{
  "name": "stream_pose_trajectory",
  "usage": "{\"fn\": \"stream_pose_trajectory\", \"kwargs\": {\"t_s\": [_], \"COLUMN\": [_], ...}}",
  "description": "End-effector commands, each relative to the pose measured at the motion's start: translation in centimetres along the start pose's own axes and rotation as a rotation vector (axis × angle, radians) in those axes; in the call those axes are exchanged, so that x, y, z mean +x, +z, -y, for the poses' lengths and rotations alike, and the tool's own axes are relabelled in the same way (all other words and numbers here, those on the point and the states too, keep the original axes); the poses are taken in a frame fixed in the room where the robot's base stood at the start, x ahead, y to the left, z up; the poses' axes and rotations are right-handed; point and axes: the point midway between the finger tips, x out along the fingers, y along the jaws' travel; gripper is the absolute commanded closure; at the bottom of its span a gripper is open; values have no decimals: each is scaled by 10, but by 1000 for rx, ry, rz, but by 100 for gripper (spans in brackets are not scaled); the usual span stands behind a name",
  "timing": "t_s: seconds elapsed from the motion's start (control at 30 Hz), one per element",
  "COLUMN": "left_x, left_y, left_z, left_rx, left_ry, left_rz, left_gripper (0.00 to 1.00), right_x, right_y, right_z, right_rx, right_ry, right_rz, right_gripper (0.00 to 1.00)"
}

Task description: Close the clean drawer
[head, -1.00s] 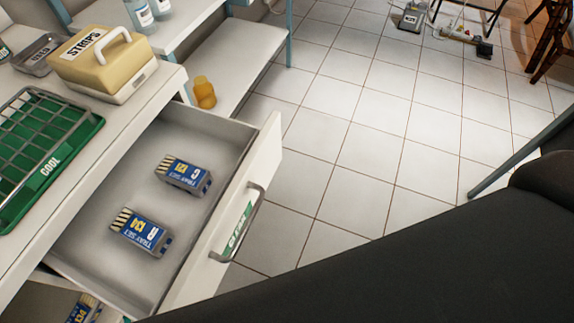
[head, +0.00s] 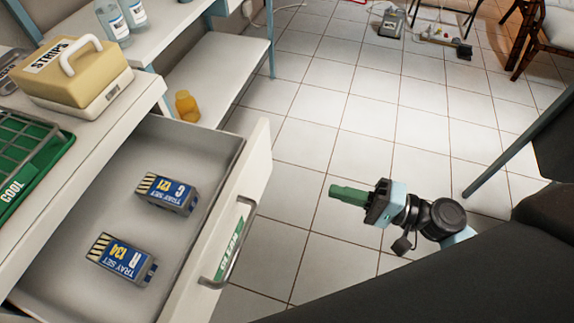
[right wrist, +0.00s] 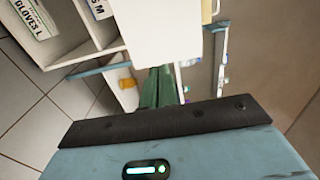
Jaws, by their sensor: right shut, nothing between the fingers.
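The clean drawer (head: 262,165) stands pulled out from the white counter, with a metal bar handle (head: 229,250) and a green label on its front. My left gripper is not in view.
A beige STRIPS box (head: 75,75) and a green COOL rack (head: 30,155) stand on the counter. An orange bottle (head: 187,106) stands on the lower shelf behind. A dark padded surface (head: 440,285) fills the lower right. Tiled floor is open beyond the drawer.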

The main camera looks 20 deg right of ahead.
Motion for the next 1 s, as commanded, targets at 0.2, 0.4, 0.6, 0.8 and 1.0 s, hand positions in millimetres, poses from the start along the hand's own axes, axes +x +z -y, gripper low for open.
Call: {"fn": "stream_pose_trajectory", "kwargs": {"t_s": [0.2,0.4,0.6,0.8,1.0], "left_x": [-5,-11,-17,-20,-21], "left_y": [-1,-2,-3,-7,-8], "left_z": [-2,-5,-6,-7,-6], "left_rx": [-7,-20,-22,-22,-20], "left_ry": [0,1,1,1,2], "left_rz": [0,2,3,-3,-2], "left_gripper": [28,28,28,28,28], "right_x": [22,59,96,124,138], "right_y": [0,0,0,0,0], "right_z": [1,2,2,1,0], "right_rx": [-2,-1,-2,-1,-1], "right_ry": [-2,-2,-2,0,2], "right_rz": [0,0,-1,0,-2], "right_gripper": [100,100,100,100,100]}}
